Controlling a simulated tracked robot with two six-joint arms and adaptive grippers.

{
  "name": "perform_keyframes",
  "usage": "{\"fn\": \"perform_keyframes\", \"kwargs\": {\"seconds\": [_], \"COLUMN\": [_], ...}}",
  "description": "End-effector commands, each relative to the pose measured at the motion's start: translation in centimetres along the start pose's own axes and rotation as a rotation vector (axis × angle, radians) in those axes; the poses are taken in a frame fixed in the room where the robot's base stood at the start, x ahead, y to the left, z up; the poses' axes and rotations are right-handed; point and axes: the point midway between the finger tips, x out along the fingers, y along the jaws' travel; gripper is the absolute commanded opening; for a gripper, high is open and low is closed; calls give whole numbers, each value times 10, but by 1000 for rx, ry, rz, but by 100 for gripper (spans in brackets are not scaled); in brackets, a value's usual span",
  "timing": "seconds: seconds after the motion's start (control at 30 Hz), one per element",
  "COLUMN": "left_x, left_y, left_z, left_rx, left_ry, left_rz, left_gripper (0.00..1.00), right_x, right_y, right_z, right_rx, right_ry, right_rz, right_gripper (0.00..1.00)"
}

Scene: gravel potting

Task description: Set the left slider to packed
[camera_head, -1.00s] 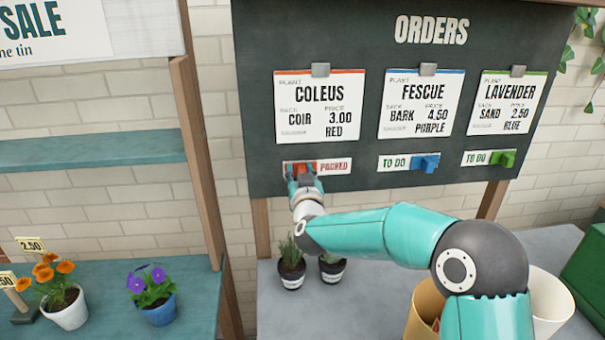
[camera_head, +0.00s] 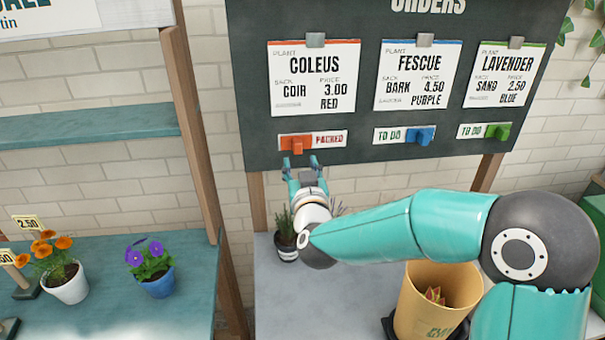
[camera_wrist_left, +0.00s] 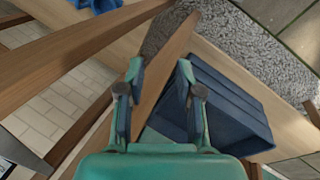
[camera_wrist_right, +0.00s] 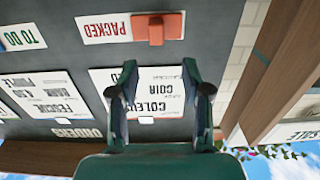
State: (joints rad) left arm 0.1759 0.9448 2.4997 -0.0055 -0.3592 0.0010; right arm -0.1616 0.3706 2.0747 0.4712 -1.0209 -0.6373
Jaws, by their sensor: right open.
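The left slider (camera_head: 296,142) is an orange-red knob on the order board under the COLEUS card. It sits at the left end of its strip, and the word PACKED (camera_head: 331,138) shows to its right. The knob also shows in the right wrist view (camera_wrist_right: 157,28). My right gripper (camera_head: 300,164) is open and empty, just below the slider and apart from it. Its two fingers also show in the right wrist view (camera_wrist_right: 160,80). My left gripper (camera_wrist_left: 161,72) shows only in its own wrist view, open and with nothing held.
The blue slider (camera_head: 420,136) and green slider (camera_head: 497,131) sit at the right of their strips, with TO DO showing. A potted plant (camera_head: 286,250) stands on the grey table (camera_head: 320,300) below the board. A tan pot (camera_head: 432,305) stands at the front right.

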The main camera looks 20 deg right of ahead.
Motion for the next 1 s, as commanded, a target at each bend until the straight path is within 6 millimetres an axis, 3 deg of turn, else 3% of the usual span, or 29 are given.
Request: {"fn": "perform_keyframes", "kwargs": {"seconds": [0.23,0.77,1.0], "left_x": [0,0,-29], "left_y": [0,0,10], "left_z": [0,0,0], "left_rx": [0,0,0], "left_ry": [0,0,0], "left_rz": [0,0,0], "left_gripper": [35,35,35], "right_x": [-26,-28,-28], "right_y": [0,0,0], "right_z": [0,-1,-31], "right_rx": [1,1,1], "right_ry": [0,0,0], "right_rz": [0,0,0], "right_gripper": [48,48,48]}}
